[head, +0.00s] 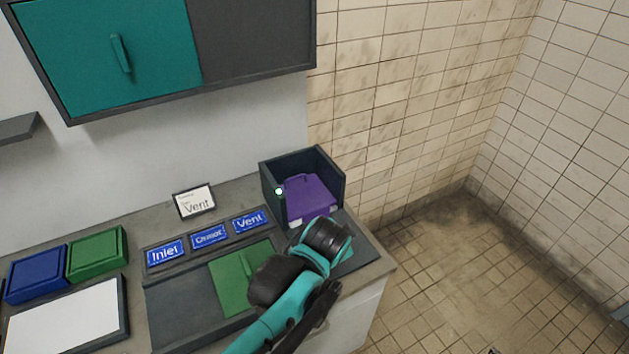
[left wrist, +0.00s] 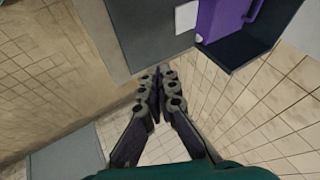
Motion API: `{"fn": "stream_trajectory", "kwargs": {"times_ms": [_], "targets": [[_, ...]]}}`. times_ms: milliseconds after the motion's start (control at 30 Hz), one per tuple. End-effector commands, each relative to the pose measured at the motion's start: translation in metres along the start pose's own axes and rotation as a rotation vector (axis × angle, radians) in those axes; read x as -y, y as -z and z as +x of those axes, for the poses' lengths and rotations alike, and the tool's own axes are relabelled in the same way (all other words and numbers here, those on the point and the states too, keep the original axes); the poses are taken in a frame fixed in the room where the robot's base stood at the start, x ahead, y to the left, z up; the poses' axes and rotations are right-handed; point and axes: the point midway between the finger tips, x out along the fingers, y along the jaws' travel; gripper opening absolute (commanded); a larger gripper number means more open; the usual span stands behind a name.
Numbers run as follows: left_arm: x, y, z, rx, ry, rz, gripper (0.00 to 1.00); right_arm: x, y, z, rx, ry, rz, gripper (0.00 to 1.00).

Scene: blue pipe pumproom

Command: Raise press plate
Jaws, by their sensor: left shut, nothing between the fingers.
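The purple press plate (head: 310,202) with a raised handle lies low inside a dark open-fronted box at the counter's back right corner. It also shows at the top right of the left wrist view (left wrist: 220,20). My left gripper (left wrist: 155,92) is shut and empty, its fingers together in that view, apart from the plate. In the head view my teal left arm reaches up from the bottom to just in front of the box, and its wrist hides the fingers. My right gripper is not in view.
The dark box (head: 334,172) has a small white round spot on its left front edge. Blue Inlet, middle and Vent labels (head: 208,237) and a green sliding panel (head: 228,285) lie left of my arm. A teal cabinet (head: 110,50) hangs above. Open floor lies right of the counter.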

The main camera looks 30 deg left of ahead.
Motion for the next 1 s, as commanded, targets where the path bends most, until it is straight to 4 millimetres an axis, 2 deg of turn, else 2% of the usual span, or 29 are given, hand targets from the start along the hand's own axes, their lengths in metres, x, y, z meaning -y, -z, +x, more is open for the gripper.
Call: {"fn": "stream_trajectory", "kwargs": {"times_ms": [267,500,800,1000], "targets": [[0.049,0.013,0.032,0.091,0.098,0.348,0.00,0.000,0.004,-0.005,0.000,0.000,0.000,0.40],[0.107,0.021,0.080,0.260,0.186,0.811,0.00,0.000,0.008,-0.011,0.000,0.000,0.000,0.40],[0.165,0.011,0.146,0.542,0.203,1.371,0.00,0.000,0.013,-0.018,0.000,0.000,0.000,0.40],[0.186,-0.001,0.175,0.698,0.168,1.627,0.00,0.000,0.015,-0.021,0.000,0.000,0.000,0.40]]}}
